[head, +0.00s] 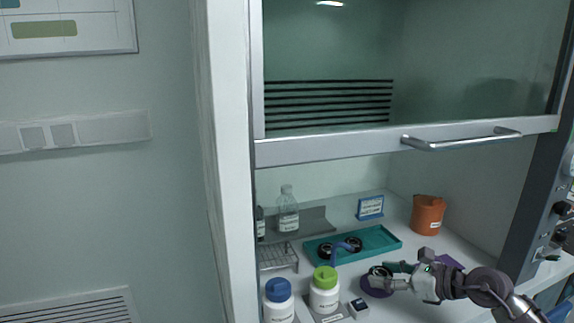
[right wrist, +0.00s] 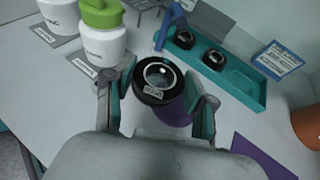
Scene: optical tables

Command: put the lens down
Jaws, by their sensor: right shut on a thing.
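My right gripper (head: 385,275) reaches in from the right under the raised sash and is shut on a lens (head: 379,270). In the right wrist view the lens (right wrist: 159,75) is a black ring with clear glass and a small label, between the two fingers (right wrist: 155,103). A purple mat (head: 376,290) lies below the lens; its visible part also shows under the lens in the right wrist view (right wrist: 176,114). I cannot tell whether the lens touches it. My left gripper is not in view.
A teal tray (head: 385,240) with two black ringed pieces lies behind. White jars with green (head: 324,290) and blue (head: 279,302) lids stand left. An orange container (head: 428,215) stands back right. Another purple mat (head: 448,262) lies right. The sash (head: 350,145) hangs above.

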